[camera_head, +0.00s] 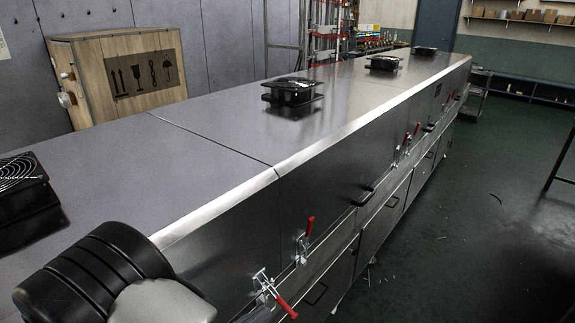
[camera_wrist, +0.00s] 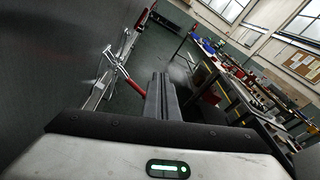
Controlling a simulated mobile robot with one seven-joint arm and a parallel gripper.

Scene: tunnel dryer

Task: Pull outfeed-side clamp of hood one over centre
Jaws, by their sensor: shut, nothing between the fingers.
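In the head view, a toggle clamp (camera_head: 264,284) sits low on the steel side of the near hood. Its red handle (camera_head: 286,307) slants down and outward. A second clamp (camera_head: 301,247) lies just beyond it, past the hood seam, with its red handle upright. I cannot tell from labels which is the outfeed-side clamp. In the wrist view, my gripper (camera_wrist: 160,78) is shut and empty. A clamp (camera_wrist: 112,57) with a slanted red handle (camera_wrist: 127,80) is just left of the fingers; contact cannot be told. The head view does not show the fingers.
The long steel dryer (camera_head: 210,105) runs away to the back right, with black fan units (camera_head: 291,91) on top. A wooden crate (camera_head: 125,75) stands behind. The green floor (camera_head: 450,230) at right is mostly clear.

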